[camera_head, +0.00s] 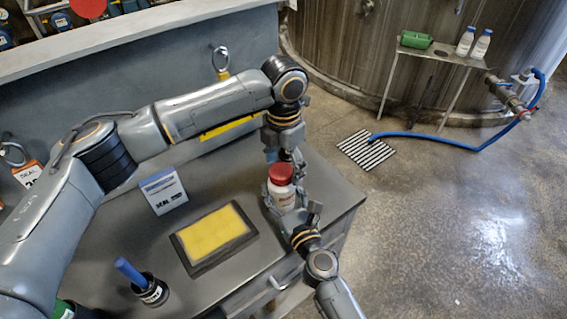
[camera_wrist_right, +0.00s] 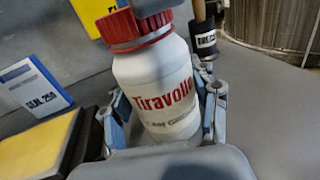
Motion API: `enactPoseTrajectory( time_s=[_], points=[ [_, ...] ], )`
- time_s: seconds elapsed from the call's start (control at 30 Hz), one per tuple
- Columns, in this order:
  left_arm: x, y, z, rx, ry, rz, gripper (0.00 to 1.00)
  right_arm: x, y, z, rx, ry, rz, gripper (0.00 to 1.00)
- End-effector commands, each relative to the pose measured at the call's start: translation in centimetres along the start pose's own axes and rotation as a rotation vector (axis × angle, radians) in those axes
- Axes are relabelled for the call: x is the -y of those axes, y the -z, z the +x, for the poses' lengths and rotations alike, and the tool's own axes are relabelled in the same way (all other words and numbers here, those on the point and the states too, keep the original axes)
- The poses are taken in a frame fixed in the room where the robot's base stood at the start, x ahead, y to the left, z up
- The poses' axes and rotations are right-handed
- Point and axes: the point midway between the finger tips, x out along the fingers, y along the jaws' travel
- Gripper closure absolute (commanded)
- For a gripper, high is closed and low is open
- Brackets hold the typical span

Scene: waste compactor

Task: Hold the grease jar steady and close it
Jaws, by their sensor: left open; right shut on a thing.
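The grease jar (camera_head: 281,195) is white with red lettering and stands near the right end of the grey bench. It fills the middle of the right wrist view (camera_wrist_right: 157,95). A red lid (camera_head: 281,173) sits on its mouth; whether it is screwed tight cannot be told. My right gripper (camera_head: 285,208) is shut around the jar's body, a finger on each side. My left gripper (camera_head: 286,155) is open and points down just above and behind the lid. A dark part at the top edge of the right wrist view overlaps the lid; contact is unclear.
On the bench are a yellow pad in a black tray (camera_head: 178,238), a white and blue card (camera_head: 163,190) and a black cup with a blue handle (camera_head: 150,288). A dark holder with a wooden handle (camera_wrist_right: 205,42) stands close behind the jar. The bench's right edge is near.

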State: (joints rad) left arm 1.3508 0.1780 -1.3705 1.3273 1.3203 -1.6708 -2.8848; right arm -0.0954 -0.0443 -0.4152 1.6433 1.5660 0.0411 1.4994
Motion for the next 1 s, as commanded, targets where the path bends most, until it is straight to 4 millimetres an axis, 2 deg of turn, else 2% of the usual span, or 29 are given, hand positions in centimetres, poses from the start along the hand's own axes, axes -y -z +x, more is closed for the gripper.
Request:
enactPoseTrajectory(
  time_s=[0.17, 0.43, 0.67, 0.7, 0.8, 0.87, 1.0],
  points=[
    [0.0, -0.1, -1.1, 0.003, 0.0, -0.001, 0.27, 0.0, 0.1, 0.0, -0.001, 0.0, 0.0, 1.0],
    [0.0, 0.0, -4.3, 0.001, 0.0, 0.0, 0.27, 0.0, 0.1, 0.0, -0.001, 0.0, 0.0, 1.0],
    [0.0, 0.0, -4.5, -0.001, 0.0, 0.0, 0.27, 0.0, 0.1, 0.0, -0.001, 0.0, 0.0, 1.0],
    [0.0, 0.0, -4.5, -0.001, 0.0, -0.001, 0.31, 0.0, 0.1, 0.0, -0.001, 0.0, 0.0, 1.0],
    [0.0, 0.0, -4.5, 0.0, 0.0, -0.02, 0.31, 0.0, 0.1, 0.0, -0.001, 0.0, 0.0, 1.0],
    [0.0, 0.0, -4.5, 0.0, 0.0, -0.057, 0.31, 0.0, 0.1, 0.0, -0.001, 0.0, 0.0, 1.0],
    [0.0, 0.0, -4.7, 0.0, 0.0, -0.246, 0.31, 0.0, 0.1, 0.0, -0.001, 0.0, 0.0, 1.0]
  ],
)
